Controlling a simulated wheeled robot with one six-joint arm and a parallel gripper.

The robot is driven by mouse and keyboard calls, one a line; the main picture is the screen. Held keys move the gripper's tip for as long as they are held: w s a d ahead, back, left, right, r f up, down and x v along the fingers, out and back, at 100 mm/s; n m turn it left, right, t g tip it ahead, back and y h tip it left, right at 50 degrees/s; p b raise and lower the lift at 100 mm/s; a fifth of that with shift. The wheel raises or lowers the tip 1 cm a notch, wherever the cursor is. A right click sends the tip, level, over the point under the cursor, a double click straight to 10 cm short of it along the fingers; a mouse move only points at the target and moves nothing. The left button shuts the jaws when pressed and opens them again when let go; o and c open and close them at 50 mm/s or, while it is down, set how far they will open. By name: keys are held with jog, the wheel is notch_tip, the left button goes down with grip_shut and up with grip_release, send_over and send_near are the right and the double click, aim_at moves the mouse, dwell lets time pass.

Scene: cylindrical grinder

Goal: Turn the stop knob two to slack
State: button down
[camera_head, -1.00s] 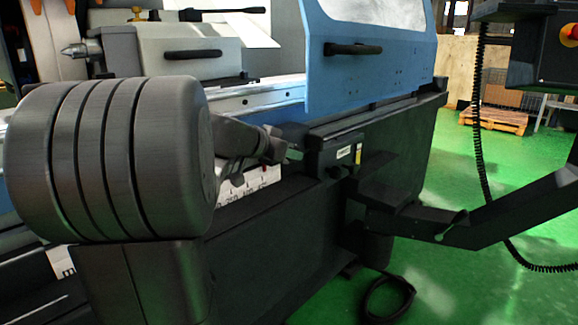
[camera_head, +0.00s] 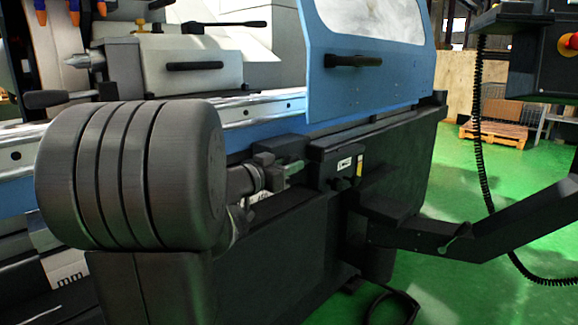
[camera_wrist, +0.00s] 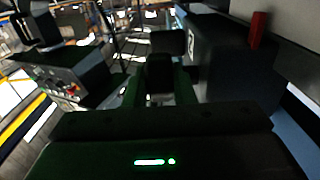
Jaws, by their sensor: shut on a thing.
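In the wrist view, a small dark knob (camera_wrist: 160,72) sits between the two green-edged fingers of my gripper (camera_wrist: 159,86). The gripper is shut on it. I take it for stop knob two, though no marking on it can be read. In the head view, my gripper (camera_head: 292,168) is at the left end of a black box (camera_head: 330,155) with a white label, on the machine's front. There the held knob is hidden by the gripper. The box also shows at the right of the wrist view (camera_wrist: 225,65).
The blue machine guard (camera_head: 365,85) rises behind the box. A black bracket arm (camera_head: 470,225) juts out to the right of it. A coiled cable (camera_head: 480,180) hangs from the control panel (camera_head: 545,60).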

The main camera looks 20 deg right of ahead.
dwell(0.4)
jog(key=c, duration=1.5)
grip_release()
jog(key=shift+a, duration=0.15)
jog(key=p+v, duration=0.2)
jog(key=v, duration=1.1)
jog(key=shift+s+a, duration=0.2)
jog(key=shift+a, duration=0.05)
jog(key=shift+w+d+f, duration=0.1)
jog(key=shift+d, duration=0.05)
jog(key=b+x, duration=0.2)
jog(key=x, duration=1.1)
jog(key=shift+w+d, duration=0.15)
jog(key=shift+d, duration=0.15)
jog(key=shift+a, duration=0.1)
